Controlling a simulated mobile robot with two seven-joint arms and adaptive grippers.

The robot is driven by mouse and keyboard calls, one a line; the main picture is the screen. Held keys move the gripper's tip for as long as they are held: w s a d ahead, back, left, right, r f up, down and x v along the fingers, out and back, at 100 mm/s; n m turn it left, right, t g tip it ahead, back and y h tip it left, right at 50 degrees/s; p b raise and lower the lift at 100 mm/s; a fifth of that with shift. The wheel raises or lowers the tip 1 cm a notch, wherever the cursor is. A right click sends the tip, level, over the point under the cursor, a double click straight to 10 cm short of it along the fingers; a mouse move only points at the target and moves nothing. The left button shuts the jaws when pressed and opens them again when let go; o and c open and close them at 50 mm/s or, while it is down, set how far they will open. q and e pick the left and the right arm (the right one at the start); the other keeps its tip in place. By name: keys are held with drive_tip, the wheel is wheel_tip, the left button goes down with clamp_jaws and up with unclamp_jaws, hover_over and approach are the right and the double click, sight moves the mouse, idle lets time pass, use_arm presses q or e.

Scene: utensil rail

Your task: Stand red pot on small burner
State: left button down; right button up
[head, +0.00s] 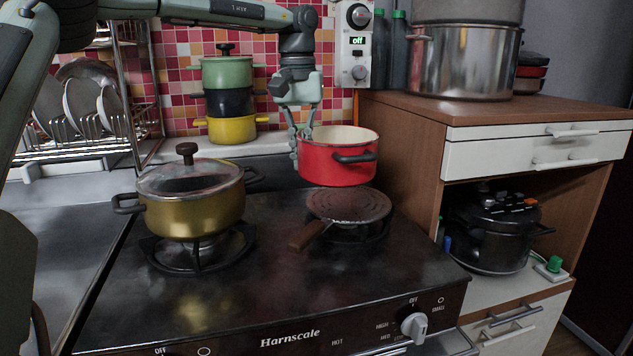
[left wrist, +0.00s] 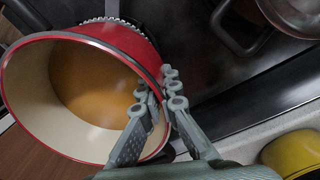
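The red pot (head: 340,160) has a cream inside and dark handles. It is upright at the back right of the stove, behind and partly over a round flat plate with a wooden handle (head: 348,205). I cannot tell whether its base touches anything. My left gripper (head: 302,143) is shut on the pot's wall at its left rim. In the left wrist view the fingers (left wrist: 161,108) straddle the wall of the red pot (left wrist: 50,95), whose bottom looks orange-brown. The flat plate covers most of the right burner (head: 355,234). My right gripper is not in view.
A gold lidded pot (head: 195,205) stands on the left burner (head: 195,256). Stacked green, black and yellow pots (head: 230,130) stand on the ledge behind. A wooden cabinet (head: 410,140) borders the stove on the right. The stove's front surface (head: 250,285) is clear.

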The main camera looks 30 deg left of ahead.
sight(315, 199)
use_arm(q)
drive_tip(key=shift+w+d+f, duration=0.35)
drive_tip(key=shift+w+d, duration=0.05)
drive_tip(key=shift+d, duration=0.1)
drive_tip(key=shift+w+d+f, duration=0.3)
drive_tip(key=shift+w+d, duration=0.05)
drive_tip(key=shift+d, duration=0.15)
wheel_tip(315, 199, down, 4)
drive_tip(key=shift+r, duration=0.15)
drive_tip(key=shift+f, duration=0.2)
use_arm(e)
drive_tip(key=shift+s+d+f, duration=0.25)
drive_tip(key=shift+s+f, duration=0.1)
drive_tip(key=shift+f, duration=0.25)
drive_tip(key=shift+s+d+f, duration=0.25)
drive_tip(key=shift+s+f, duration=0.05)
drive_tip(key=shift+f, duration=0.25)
use_arm(q)
drive_tip(key=shift+f, duration=0.1)
drive_tip(key=c, duration=2.2)
unclamp_jaws()
drive_tip(key=o, duration=0.5)
drive_tip(key=shift+s, duration=0.1)
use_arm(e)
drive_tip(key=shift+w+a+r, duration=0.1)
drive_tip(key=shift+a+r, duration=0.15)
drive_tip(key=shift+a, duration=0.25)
